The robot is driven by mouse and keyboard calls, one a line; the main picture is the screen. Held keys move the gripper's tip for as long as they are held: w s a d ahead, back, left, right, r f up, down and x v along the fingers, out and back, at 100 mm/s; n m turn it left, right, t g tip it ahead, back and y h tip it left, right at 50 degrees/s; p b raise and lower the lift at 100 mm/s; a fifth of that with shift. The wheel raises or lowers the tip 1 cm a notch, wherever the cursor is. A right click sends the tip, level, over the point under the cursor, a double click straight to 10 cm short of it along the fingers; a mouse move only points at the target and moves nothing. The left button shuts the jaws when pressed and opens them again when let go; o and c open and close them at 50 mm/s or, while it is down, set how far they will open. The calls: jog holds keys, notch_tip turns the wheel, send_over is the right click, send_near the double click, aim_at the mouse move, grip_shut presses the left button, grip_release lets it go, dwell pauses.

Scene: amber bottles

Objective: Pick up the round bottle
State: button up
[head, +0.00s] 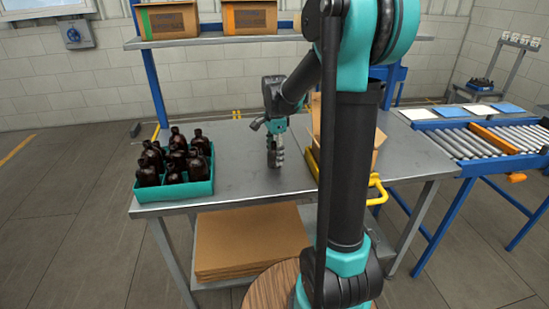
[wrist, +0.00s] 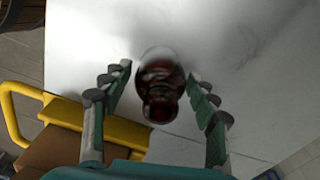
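A dark amber round bottle (wrist: 161,88) stands on the grey metal table (head: 235,165), seen from above in the wrist view. My gripper (wrist: 159,75) is open, with one finger on each side of the bottle and a visible gap on both sides. In the head view my gripper (head: 274,152) points down over the middle of the table; I cannot make out this bottle there. A teal crate (head: 175,190) at the table's left holds several dark bottles (head: 178,158).
An open cardboard box (head: 367,150) with a yellow handle frame (head: 379,189) stands right of my gripper. A roller conveyor (head: 480,140) lies farther right. A shelf with boxes (head: 250,18) is above the back. Table between crate and gripper is clear.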

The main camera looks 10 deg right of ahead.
jog(key=c, duration=0.8)
jog(key=shift+r, duration=0.1)
jog(key=shift+c, duration=0.2)
notch_tip(320, 180, up, 20)
